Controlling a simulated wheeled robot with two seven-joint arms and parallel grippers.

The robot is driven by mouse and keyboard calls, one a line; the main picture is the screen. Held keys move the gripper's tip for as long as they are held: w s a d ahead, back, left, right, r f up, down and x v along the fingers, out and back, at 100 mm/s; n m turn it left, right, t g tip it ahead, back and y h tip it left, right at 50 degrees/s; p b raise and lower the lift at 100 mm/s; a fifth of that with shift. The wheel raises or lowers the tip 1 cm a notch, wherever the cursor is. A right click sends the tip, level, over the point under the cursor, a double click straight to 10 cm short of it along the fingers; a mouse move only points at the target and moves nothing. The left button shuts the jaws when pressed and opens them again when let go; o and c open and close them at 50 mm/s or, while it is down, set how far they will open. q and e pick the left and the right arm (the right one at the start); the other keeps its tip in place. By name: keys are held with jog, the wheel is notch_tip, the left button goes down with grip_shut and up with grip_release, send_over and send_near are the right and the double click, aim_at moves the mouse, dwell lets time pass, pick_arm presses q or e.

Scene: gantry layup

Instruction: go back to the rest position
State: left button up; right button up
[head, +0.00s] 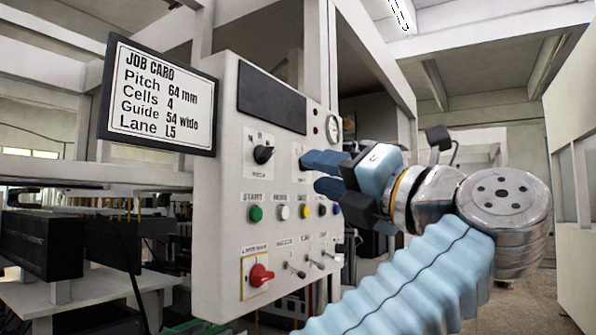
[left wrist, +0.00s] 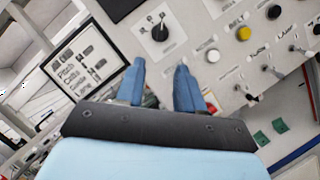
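My left gripper (head: 311,172) has blue fingertips and is raised in front of the control panel (head: 225,215). In the left wrist view its two fingers (left wrist: 162,72) stand apart with nothing between them, so it is open and empty. In the head view the fingers cover part of the panel's right side, around a second dial. Whether the fingertips touch the panel, I cannot tell. My right gripper is in neither view.
The panel carries a black selector knob (head: 263,154), a green start button (head: 256,213), a red rotary switch (head: 261,275) and several toggles. A job card (head: 157,97) is mounted at its upper left. Open floor (head: 515,290) shows at right beside a pale wall.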

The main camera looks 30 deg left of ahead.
pick_arm(q)
jog(key=shift+v, duration=0.95)
